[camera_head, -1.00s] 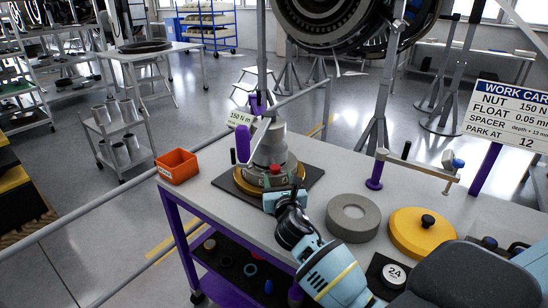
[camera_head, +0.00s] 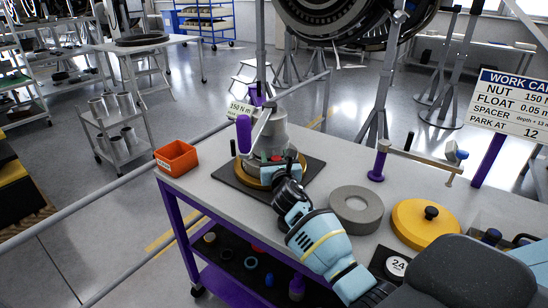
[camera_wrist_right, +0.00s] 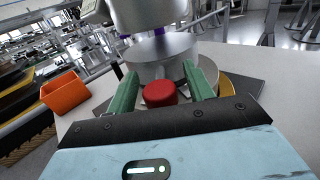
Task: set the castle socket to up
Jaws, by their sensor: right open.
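A grey stepped cylindrical unit (camera_head: 273,128) stands upright on a yellow ring on a dark mat on the bench; its grey body also shows in the right wrist view (camera_wrist_right: 160,47). It has a lever with a purple handle (camera_head: 244,134). I cannot tell which part is the castle socket. A round red knob (camera_wrist_right: 159,93) sits low on the unit's near side. My right gripper (camera_head: 277,159) is open, its green fingers either side of the red knob in the wrist view, with gaps showing. Contact is not visible. My left gripper is not in view.
An orange bin (camera_head: 176,158) stands at the bench's left corner. A grey ring (camera_head: 356,209) and a yellow disc with a black knob (camera_head: 425,224) lie to the right. A work card (camera_head: 508,103) stands at the right.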

